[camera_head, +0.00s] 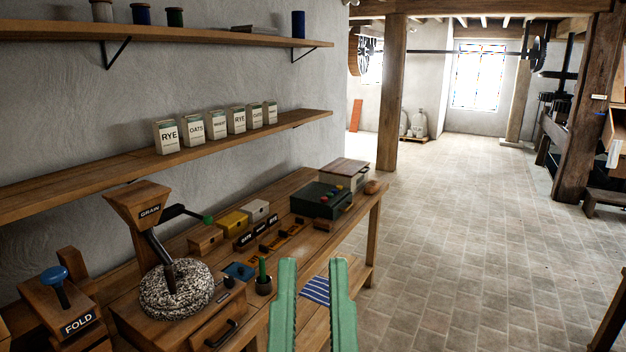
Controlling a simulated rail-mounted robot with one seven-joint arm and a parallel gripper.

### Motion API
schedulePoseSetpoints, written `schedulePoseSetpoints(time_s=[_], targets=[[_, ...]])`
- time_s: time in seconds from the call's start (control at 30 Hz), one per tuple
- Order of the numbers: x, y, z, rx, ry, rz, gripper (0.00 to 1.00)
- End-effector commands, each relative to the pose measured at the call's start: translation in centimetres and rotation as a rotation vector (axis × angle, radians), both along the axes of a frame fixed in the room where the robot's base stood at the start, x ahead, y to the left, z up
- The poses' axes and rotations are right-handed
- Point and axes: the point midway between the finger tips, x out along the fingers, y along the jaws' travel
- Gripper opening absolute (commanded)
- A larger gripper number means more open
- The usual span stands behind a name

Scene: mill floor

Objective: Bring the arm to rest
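My gripper (312,268) shows at the bottom middle of the head view as two green fingers. The fingers are apart with a clear gap between them, and nothing is held there. It is in front of the wooden workbench (362,228), near the bench's front edge. A blue-and-white striped cloth (316,290) shows partly behind the fingers, low down by the bench. The rest of my arm is out of the picture.
On the bench stand a grain mill (139,205) with a round stone (176,290), small boxes (232,222) and a dark green box (320,200). A FOLD device (62,310) is at the lower left. Shelves (165,160) line the wall. The tiled floor (470,240) is open at right.

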Motion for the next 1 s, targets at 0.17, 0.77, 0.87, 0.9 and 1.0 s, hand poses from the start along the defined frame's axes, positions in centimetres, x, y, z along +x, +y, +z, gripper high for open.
schedulePoseSetpoints(time_s=[0.17, 0.77, 0.87, 0.9, 1.0], targets=[[0.1, 0.1, 9.0, 0.006, -0.001, 0.008, 0.19], [0.3, 0.3, 20.2, 0.017, 0.002, 0.021, 0.19], [0.3, 0.3, 20.2, 0.017, 0.001, 0.020, 0.19], [0.3, 0.3, 20.2, 0.017, 0.001, 0.020, 0.19], [0.3, 0.3, 20.2, 0.017, 0.001, 0.020, 0.19]])
